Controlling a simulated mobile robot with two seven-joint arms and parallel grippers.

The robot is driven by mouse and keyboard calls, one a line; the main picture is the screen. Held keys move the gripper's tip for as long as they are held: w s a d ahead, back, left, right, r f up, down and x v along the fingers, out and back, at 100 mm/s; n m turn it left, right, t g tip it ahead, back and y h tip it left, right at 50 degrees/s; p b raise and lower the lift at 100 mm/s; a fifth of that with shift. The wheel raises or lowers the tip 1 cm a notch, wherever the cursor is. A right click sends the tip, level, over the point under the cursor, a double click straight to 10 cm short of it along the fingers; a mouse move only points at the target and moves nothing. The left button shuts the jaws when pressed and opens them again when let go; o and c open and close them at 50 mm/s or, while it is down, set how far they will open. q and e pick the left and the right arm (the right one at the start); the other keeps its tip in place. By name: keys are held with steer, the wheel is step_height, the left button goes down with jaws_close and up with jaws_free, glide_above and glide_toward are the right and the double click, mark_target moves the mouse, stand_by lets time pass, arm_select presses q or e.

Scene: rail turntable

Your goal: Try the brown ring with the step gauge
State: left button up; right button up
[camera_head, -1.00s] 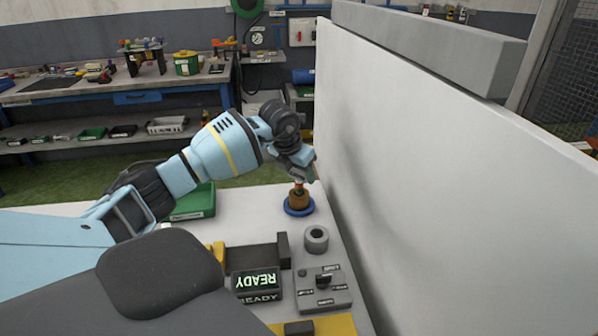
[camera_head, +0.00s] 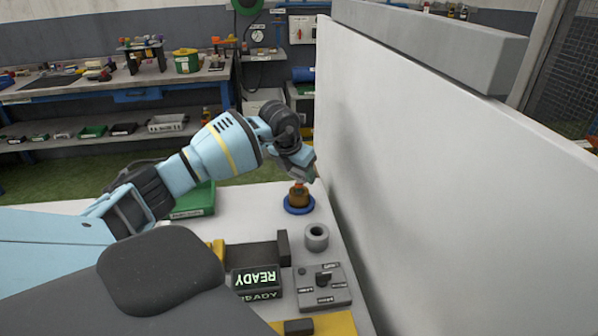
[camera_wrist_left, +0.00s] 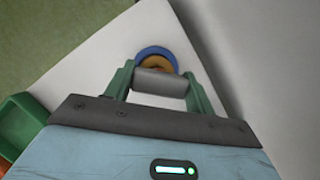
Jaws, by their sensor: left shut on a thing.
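The brown ring (camera_head: 299,199) sits on a blue round base (camera_head: 300,209) near the table's far end, close to the white wall. In the left wrist view the ring (camera_wrist_left: 158,63) and the blue rim (camera_wrist_left: 155,51) show just beyond the fingers. My left gripper (camera_head: 304,172) is directly above the ring. Its green fingers are shut on a grey cylindrical piece (camera_wrist_left: 160,82), which looks like the step gauge's handle. The gauge's lower end is hidden or too small to tell, so I cannot see how far it is in the ring. My right gripper is not in view.
A grey ring (camera_head: 316,238) stands nearer on the table, with a grey switch box (camera_head: 323,287) and a READY display (camera_head: 257,281) in front. A green bin (camera_head: 195,201) is left of the ring. The tall white wall (camera_head: 430,180) closes off the right side.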

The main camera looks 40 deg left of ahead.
arm_select(q)
steer(key=shift+f, duration=0.6)
stand_by(1.3)
steer(key=o, duration=1.1)
steer(key=shift+o, duration=0.2)
steer(key=v, duration=0.8)
steer(key=shift+f, duration=0.15)
